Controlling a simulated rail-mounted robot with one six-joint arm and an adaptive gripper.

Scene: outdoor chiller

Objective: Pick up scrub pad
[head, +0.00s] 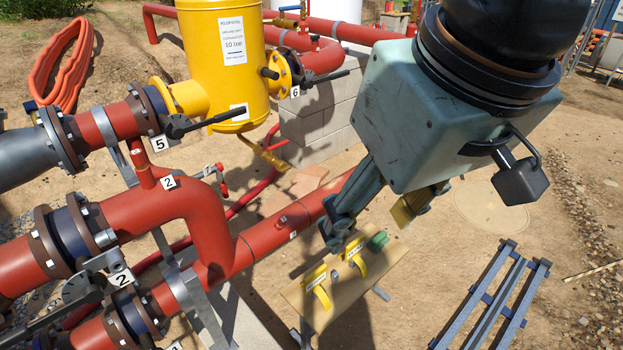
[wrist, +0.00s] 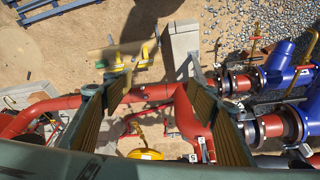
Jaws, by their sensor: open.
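A small green block (head: 377,240), which looks like the scrub pad, lies on the far right part of a tan board (head: 348,288) in the head view. My gripper (head: 368,218) is open and empty, with its fingers above and just behind the board in the picture. One fingertip appears close to the board's far edge, but I cannot tell the height gap. In the wrist view my gripper (wrist: 158,80) has its two fingers spread wide, with nothing between them but the background pipes.
A blue-grey rack (head: 492,295) is at the front right. Sandy ground lies between.

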